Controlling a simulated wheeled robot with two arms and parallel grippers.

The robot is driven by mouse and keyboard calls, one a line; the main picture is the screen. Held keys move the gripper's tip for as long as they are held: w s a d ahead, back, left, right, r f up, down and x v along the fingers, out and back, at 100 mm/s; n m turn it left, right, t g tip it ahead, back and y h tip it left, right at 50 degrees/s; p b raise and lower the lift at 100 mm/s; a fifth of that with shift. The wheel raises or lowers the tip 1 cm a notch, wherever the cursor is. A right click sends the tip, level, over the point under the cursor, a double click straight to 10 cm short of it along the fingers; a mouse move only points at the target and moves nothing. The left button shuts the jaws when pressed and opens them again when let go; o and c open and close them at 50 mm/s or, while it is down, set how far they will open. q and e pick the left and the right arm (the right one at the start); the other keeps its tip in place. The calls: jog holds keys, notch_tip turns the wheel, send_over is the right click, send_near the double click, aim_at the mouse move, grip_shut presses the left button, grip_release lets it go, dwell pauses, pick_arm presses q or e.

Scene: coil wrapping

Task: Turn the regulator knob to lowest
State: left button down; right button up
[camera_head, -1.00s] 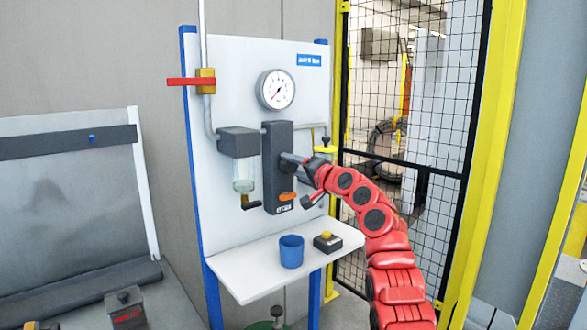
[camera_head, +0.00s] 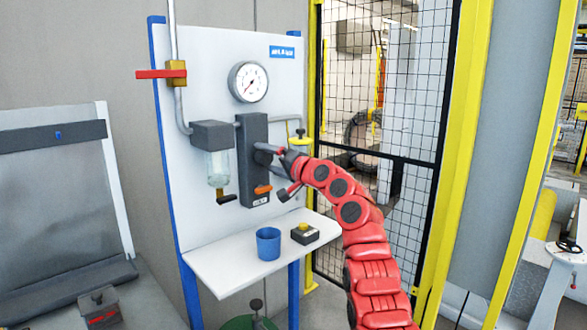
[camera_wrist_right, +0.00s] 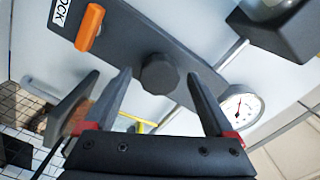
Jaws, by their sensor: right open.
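The regulator (camera_head: 252,180) is a dark grey upright block on the white panel below the round gauge. Its dark round knob (camera_wrist_right: 159,74) shows in the right wrist view, between the two fingertips of my right gripper (camera_wrist_right: 157,80). The fingers are open, one on each side of the knob, and I see a gap around it. In the head view my right gripper (camera_head: 268,154) comes in from the right at the block's face and hides the knob. The gauge (camera_head: 248,82) has a white dial; it also shows in the right wrist view (camera_wrist_right: 240,108). My left gripper is not in view.
An orange lever (camera_head: 262,189) sticks out low on the block. A filter bowl (camera_head: 217,168) hangs left of it. A mesh fence (camera_head: 395,110) stands at right.

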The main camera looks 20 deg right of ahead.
jog(key=b+v, duration=0.2)
jog(key=v, duration=1.4)
jog(key=shift+s+d, duration=0.15)
jog(key=shift+s, duration=0.2)
jog(key=shift+w+f, duration=0.1)
